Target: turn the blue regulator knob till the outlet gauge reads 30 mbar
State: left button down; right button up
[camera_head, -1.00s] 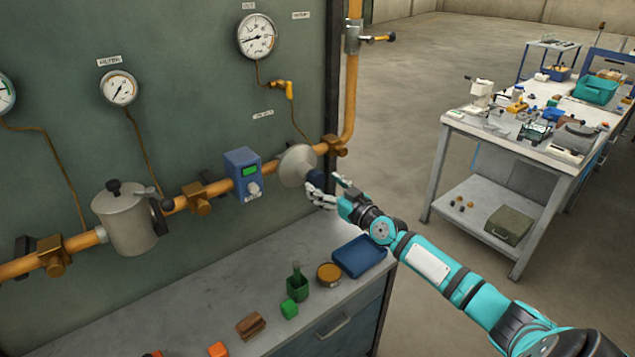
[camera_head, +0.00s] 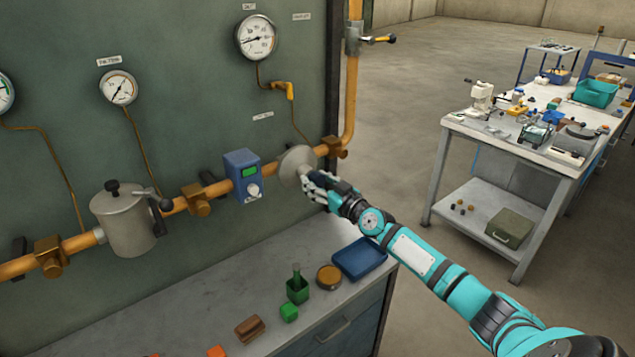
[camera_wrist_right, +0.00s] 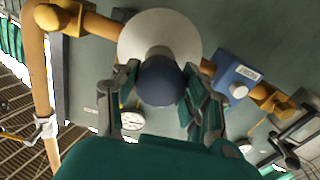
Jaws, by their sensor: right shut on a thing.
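The round grey regulator (camera_head: 293,163) sits on the orange pipe. Its blue knob (camera_wrist_right: 161,82) shows dark blue in the right wrist view, between the fingers of my right gripper (camera_wrist_right: 165,95). In the head view the right gripper (camera_head: 318,183) is shut around the knob and hides most of it. The outlet gauge (camera_head: 256,37) is a white dial on the panel above the regulator. Its needle lies to the left, but the scale is too small to read. My left gripper is not in view.
A blue box with a green display (camera_head: 243,175) is on the pipe left of the regulator. A cluttered white table (camera_head: 470,128) stands right, with floor between.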

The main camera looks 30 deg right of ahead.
jog(key=shift+c, duration=1)
jog(key=shift+m, duration=0.3)
jog(key=m+b, duration=0.1)
jog(key=m, duration=0.9)
jog(key=shift+m+b, duration=0.35)
jog(key=shift+m, duration=0.05)
jog(key=o, duration=1.2)
